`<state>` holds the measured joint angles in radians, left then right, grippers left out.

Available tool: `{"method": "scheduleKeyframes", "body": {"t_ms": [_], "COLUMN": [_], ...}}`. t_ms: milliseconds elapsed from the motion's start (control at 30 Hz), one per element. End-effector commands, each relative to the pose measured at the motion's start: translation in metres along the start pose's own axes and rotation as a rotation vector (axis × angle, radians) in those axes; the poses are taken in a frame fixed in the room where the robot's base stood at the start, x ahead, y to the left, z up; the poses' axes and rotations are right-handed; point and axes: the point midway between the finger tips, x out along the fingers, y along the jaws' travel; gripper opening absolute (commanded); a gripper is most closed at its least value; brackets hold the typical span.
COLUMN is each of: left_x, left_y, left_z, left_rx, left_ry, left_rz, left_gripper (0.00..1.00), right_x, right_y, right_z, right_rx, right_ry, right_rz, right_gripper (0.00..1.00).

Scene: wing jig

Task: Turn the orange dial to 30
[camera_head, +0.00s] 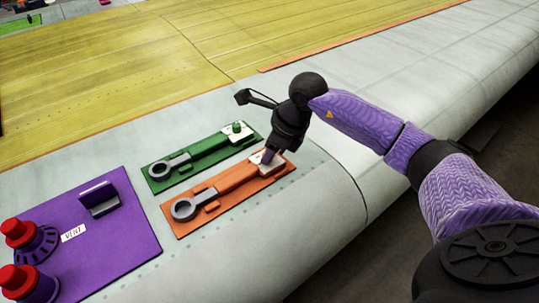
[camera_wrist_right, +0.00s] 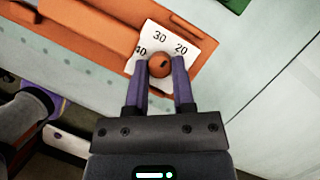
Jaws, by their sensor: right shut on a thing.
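The orange dial (camera_wrist_right: 159,66) is a small round knob on a white scale plate (camera_wrist_right: 180,33) marked 20, 30 and 40. The plate is at the right end of the orange panel (camera_head: 208,222). My right gripper (camera_wrist_right: 160,68) is shut on the dial, with one purple finger on each side. A short dark mark on the dial lies right of its middle, on the side of the 20. In the head view my right gripper (camera_head: 268,157) comes down over the plate and hides the dial. My left gripper is not in view.
A green panel (camera_head: 185,182) with a green dial (camera_head: 237,128) lies just behind the orange one. A purple panel (camera_head: 113,245) at the left carries red knobs (camera_head: 15,230) and a label. The pale wing surface (camera_head: 430,62) at the upper right is clear.

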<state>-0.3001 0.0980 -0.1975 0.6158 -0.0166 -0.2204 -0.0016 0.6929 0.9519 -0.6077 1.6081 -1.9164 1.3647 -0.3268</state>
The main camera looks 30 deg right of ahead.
Motion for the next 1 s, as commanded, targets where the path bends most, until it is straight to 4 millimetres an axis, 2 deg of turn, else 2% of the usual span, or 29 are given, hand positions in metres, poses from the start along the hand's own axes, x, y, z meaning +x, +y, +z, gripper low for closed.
{"method": "scheduleKeyframes", "body": {"t_ms": [100, 500, 1000], "left_x": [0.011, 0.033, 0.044], "left_y": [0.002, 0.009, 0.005], "left_z": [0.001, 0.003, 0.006], "left_rx": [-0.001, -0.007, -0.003], "left_ry": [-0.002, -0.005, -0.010], "left_rz": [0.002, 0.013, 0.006], "left_gripper": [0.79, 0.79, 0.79], "right_x": [0.003, 0.002, 0.001], "right_y": [-0.002, -0.004, -0.005], "right_z": [-0.001, 0.001, 0.002], "right_rx": [-0.097, -0.416, -0.619], "right_ry": [-0.002, -0.002, -0.001], "right_rz": [0.039, 0.171, 0.255], "right_gripper": [0.00, 0.00, 0.00]}}
